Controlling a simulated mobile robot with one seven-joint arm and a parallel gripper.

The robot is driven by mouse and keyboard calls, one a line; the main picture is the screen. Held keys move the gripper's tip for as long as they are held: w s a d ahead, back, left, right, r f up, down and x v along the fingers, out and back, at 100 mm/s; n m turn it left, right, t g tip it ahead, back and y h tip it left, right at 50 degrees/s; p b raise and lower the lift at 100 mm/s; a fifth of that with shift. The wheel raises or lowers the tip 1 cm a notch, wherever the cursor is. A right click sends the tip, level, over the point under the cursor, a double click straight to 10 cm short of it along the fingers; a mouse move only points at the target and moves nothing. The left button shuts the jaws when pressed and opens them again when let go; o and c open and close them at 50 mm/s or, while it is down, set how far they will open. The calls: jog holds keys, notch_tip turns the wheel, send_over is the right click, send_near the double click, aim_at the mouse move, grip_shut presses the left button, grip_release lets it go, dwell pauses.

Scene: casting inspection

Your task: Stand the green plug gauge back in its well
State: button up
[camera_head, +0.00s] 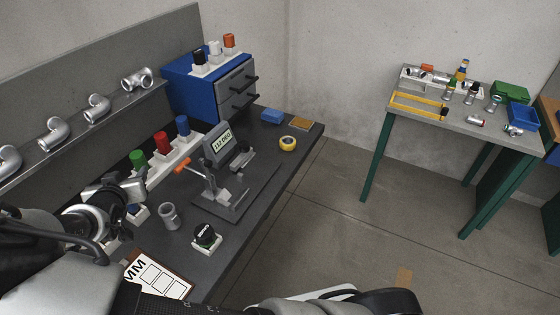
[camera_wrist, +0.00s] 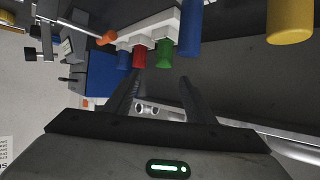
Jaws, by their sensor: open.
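The green plug gauge (camera_head: 138,159) stands upright at a white rack (camera_head: 156,179) on the dark bench, beside the red gauge. Its lower end is hidden, so I cannot tell how deep it sits. In the wrist view the green gauge (camera_wrist: 164,54) shows just beyond my fingertips, between red and a nearer blue gauge. My gripper (camera_wrist: 159,80) is open, with nothing between its fingers. In the head view my gripper (camera_head: 128,188) is at the near end of the rack and hides part of it.
Red (camera_head: 162,143) and blue (camera_head: 182,125) gauges stand farther along the rack. A measuring stand (camera_head: 222,175) is to the right.

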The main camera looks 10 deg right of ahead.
jog(key=s+d+r+m+g+y, duration=0.1)
jog(key=s+d+r+g+y, duration=0.15)
jog(key=d+r, duration=0.6)
jog(key=s+d+r+g+y, duration=0.1)
jog(key=s+d+r+g, duration=0.4)
jog(key=d, duration=0.7)
jog(key=s+d+r+h, duration=0.2)
jog(key=s+d+r, duration=0.1)
jog(key=s+d, duration=0.6)
jog(key=s+d+r+h, duration=0.2)
jog(key=s+d+r, duration=0.2)
jog(key=s+d, duration=0.6)
jog(key=shift+s+d+h, duration=0.2)
jog(key=shift+d+h, duration=0.15)
jog(key=shift+d, duration=0.3)
